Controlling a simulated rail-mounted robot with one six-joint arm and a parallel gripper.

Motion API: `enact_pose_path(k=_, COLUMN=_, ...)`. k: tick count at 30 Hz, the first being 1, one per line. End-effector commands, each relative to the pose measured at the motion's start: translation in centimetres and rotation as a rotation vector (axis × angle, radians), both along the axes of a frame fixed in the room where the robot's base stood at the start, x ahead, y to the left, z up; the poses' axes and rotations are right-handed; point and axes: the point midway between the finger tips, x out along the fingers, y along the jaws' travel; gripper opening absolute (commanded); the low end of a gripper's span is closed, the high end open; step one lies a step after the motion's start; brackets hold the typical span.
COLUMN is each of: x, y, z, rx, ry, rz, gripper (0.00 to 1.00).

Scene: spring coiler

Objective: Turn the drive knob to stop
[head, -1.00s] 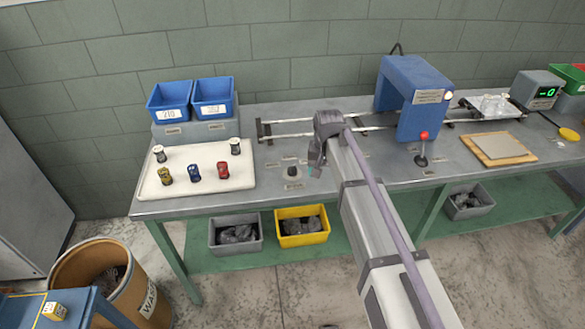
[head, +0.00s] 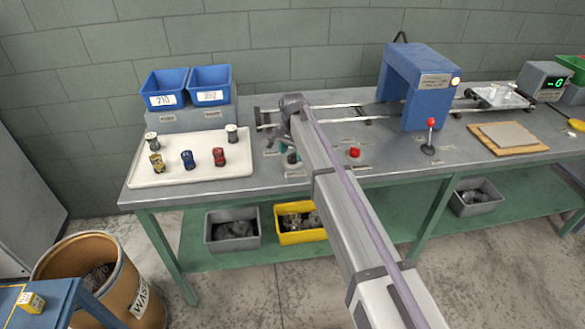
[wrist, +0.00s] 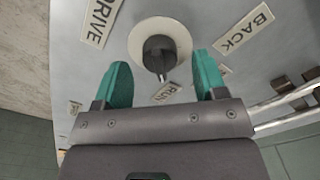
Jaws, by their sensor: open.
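The drive knob (wrist: 160,54) is dark, on a round cream disc, and shows near the top middle of the wrist view. Its pale pointer mark faces the RUN label (wrist: 167,93). A DRIVE label (wrist: 103,22) lies to its left and a BACK label (wrist: 243,31) to its right. My gripper (wrist: 162,62) is open, with one teal finger on each side of the knob and gaps between fingers and knob.
A red button (head: 354,152) stands just right of my arm. A red-topped lever (head: 430,135) and a blue machine arch (head: 415,85) are further right. A white tray (head: 190,168) with several spools lies left. Rails (head: 350,106) run behind.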

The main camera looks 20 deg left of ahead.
Motion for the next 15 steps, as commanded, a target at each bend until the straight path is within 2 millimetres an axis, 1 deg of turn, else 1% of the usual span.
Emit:
enact_pose_path(k=1, x=0.00, y=-0.01, z=-1.59, rx=0.000, ry=0.000, rz=0.000, gripper=0.65)
enact_pose_path(k=3, x=0.00, y=-0.01, z=-1.94, rx=0.000, ry=0.000, rz=0.000, gripper=0.65)
enact_pose_path(k=11, x=-0.01, y=-0.02, z=-1.65, rx=0.000, ry=0.000, rz=0.000, gripper=0.65)
enact_pose_path(k=15, x=-0.01, y=-0.02, z=-1.65, rx=0.000, ry=0.000, rz=0.000, gripper=0.52)
